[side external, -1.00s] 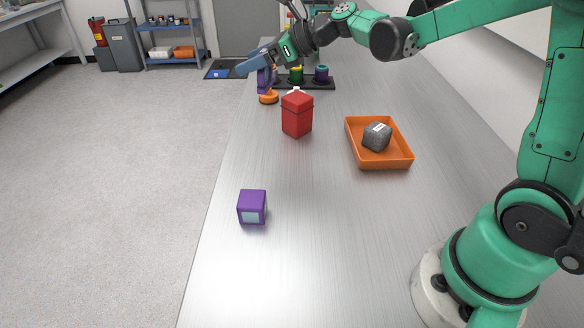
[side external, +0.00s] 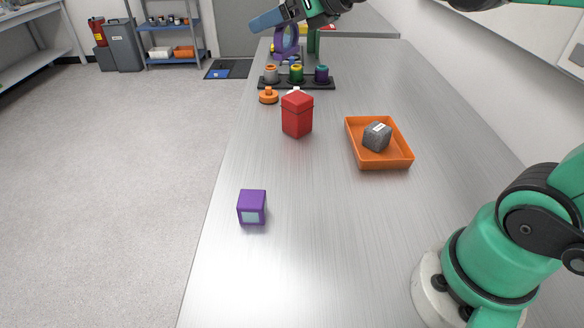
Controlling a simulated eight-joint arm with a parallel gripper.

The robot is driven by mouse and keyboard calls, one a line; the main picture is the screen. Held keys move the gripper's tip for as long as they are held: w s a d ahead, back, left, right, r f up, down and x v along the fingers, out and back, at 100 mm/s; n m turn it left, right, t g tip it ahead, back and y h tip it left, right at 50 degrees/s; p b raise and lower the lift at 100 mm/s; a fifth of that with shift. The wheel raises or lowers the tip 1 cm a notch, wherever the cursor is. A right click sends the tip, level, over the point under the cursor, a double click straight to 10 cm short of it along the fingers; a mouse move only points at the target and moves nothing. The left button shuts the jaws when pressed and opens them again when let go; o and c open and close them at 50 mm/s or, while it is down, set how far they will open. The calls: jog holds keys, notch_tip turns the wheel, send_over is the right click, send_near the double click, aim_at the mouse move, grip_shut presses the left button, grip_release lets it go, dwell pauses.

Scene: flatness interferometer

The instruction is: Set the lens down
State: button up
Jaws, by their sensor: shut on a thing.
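My gripper (side external: 274,20) is at the top of the side external view, above the far part of the bench. One blue-grey finger shows clearly; the other is hard to make out. A purple ring-shaped piece, seemingly the lens (side external: 287,40), shows just below the finger, and my gripper appears shut on it. It stands roughly upright in the picture, behind the black rack. I cannot tell whether its lower edge touches anything.
A black rack (side external: 312,85) holds several coloured jars. An orange knobbed piece (side external: 268,97), a red box (side external: 297,116) and a purple cube (side external: 252,207) stand nearer. An orange tray (side external: 402,160) holds a grey block (side external: 376,137). The near bench (side external: 310,250) is clear.

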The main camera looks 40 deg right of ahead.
jog(key=s+a+f+n+g+y, duration=0.1)
jog(key=s+a+n+g+y, duration=0.25)
jog(key=a, duration=0.45)
jog(key=s+a+f+n+g+y, duration=0.1)
jog(key=s+a+n+g+y, duration=0.15)
jog(key=a+n+y, duration=0.35)
jog(key=s+a+n+g+h, duration=0.2)
jog(key=s+a+n+g, duration=0.8)
jog(key=s+a+g, duration=0.15)
jog(key=f, duration=1.9)
jog(key=shift+s+d+f, duration=0.1)
jog(key=shift+s+f, duration=0.2)
jog(key=shift+f, duration=0.05)
jog(key=o, duration=1.3)
